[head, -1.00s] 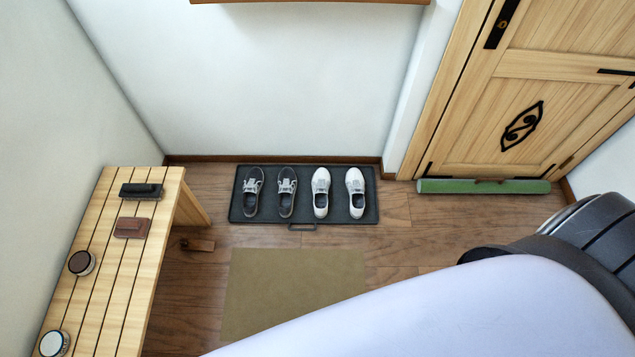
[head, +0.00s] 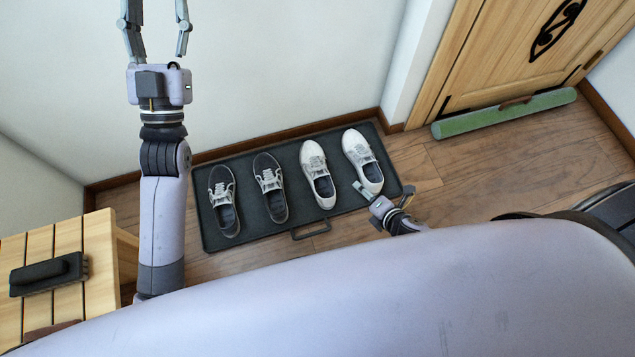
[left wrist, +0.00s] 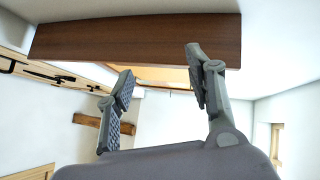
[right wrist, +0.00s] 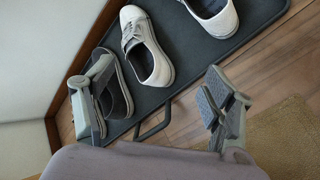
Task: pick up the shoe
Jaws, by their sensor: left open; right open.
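Two dark grey shoes, the left one (head: 223,199) and the right one (head: 270,187), and two white shoes, the left one (head: 318,174) and the right one (head: 363,162), stand in a row on a black tray (head: 290,217). In the right wrist view white shoes (right wrist: 147,50) and a dark shoe (right wrist: 117,90) lie beyond the open fingers. My left gripper (head: 157,18) is open, raised before the wall, its tips cut off above.
A slatted wooden bench (head: 70,245) with a dark brush (head: 48,274) stands at left. A green roll (head: 505,113) lies along the wooden door (head: 510,50). Open floor (head: 480,175) lies right of the tray. A brown wooden board (left wrist: 140,42) is near my left fingers.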

